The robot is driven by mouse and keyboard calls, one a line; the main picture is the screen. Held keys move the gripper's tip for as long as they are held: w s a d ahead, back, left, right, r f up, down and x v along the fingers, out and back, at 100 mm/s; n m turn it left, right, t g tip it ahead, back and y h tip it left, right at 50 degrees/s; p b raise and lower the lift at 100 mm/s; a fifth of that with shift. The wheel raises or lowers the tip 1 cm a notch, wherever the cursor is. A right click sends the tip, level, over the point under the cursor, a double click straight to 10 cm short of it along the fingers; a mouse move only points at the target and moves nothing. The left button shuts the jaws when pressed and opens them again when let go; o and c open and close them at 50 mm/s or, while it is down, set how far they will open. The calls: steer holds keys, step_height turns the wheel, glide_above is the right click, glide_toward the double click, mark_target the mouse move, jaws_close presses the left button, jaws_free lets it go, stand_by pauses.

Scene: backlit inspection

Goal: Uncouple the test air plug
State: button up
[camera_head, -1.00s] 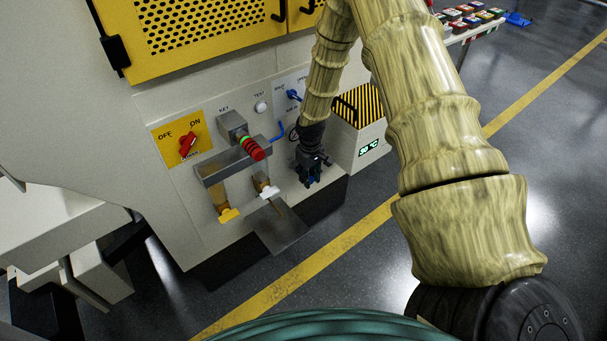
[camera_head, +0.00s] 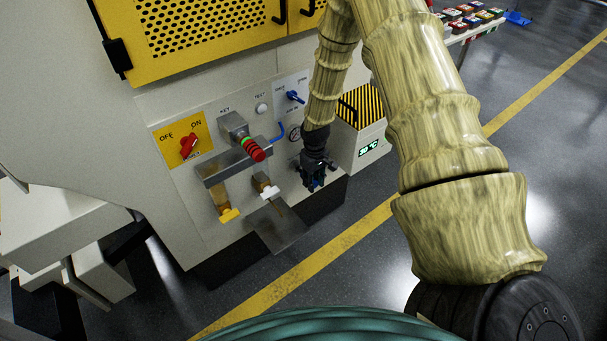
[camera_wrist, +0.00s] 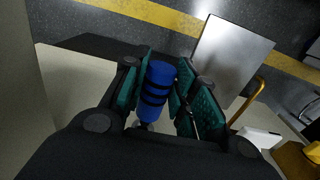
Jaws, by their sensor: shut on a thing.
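The air plug (camera_wrist: 157,90) is a blue cylinder with black bands in the wrist view. It lies between the teal pads of my gripper (camera_wrist: 165,92), which is shut on it. A bit of pale metal shows at its lower end, partly hidden by my gripper. In the head view my gripper (camera_head: 316,178) is low in front of the right part of the machine panel (camera_head: 215,125), below a round gauge (camera_head: 295,133). The plug is hardly visible there, and I cannot tell whether its end touches a socket.
A red-and-green banded part (camera_head: 254,149), a metal tray (camera_head: 277,228) and a yellow-tipped spout (camera_head: 228,215) are to the left. A striped box (camera_head: 362,108) stands right.

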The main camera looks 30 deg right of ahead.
steer(key=shift+s+d+p, duration=0.1)
steer(key=shift+s+p, duration=0.3)
steer(key=shift+s, duration=0.7)
stand_by(0.4)
